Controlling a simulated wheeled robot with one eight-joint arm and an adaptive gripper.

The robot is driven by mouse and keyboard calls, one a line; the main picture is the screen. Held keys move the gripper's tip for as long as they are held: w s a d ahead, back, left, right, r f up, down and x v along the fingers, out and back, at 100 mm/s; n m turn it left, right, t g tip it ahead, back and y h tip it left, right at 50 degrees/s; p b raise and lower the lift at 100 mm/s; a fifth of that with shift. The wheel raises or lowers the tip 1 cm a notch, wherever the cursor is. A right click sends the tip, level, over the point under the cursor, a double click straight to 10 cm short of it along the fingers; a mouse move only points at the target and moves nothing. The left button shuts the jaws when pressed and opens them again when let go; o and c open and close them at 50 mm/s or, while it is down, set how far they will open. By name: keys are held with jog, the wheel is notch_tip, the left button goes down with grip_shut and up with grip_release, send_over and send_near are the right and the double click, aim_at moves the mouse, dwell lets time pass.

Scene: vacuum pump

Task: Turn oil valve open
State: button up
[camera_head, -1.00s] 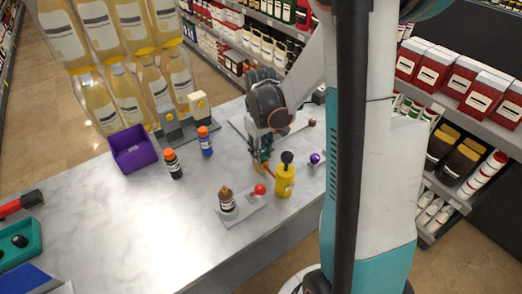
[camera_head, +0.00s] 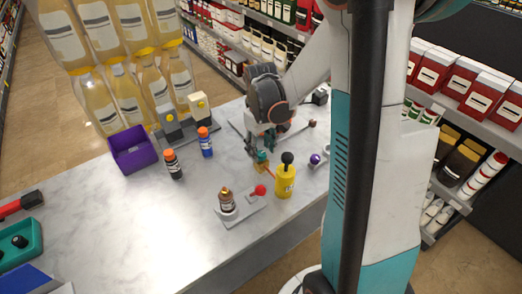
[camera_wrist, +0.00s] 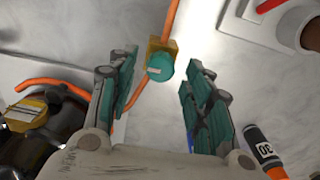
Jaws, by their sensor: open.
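The oil valve, a teal round knob (camera_wrist: 160,67) on a brass block (camera_wrist: 164,45), sits between orange hoses in the wrist view. The valve (camera_head: 261,157) shows small on the bench in the head view, left of the yellow bottle. My gripper (camera_head: 264,142) is above it, pointing down. In the wrist view my gripper (camera_wrist: 160,80) is open, with its teal-padded fingers spread to the left and right of the knob. The knob shows in the gap by the fingertips, with visible space on both sides. The pads do not touch it.
A yellow bottle (camera_head: 284,182) with a black top stands close right of the valve. A red-knobbed lever (camera_head: 260,190) and small brown bottle (camera_head: 227,206) are in front. Orange-capped bottles (camera_head: 206,142) and a purple bin (camera_head: 133,160) stand left.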

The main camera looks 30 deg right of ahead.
aim_at(261, 153)
notch_tip(261, 153, up, 10)
jog(key=shift+r, duration=0.2)
dwell(0.6)
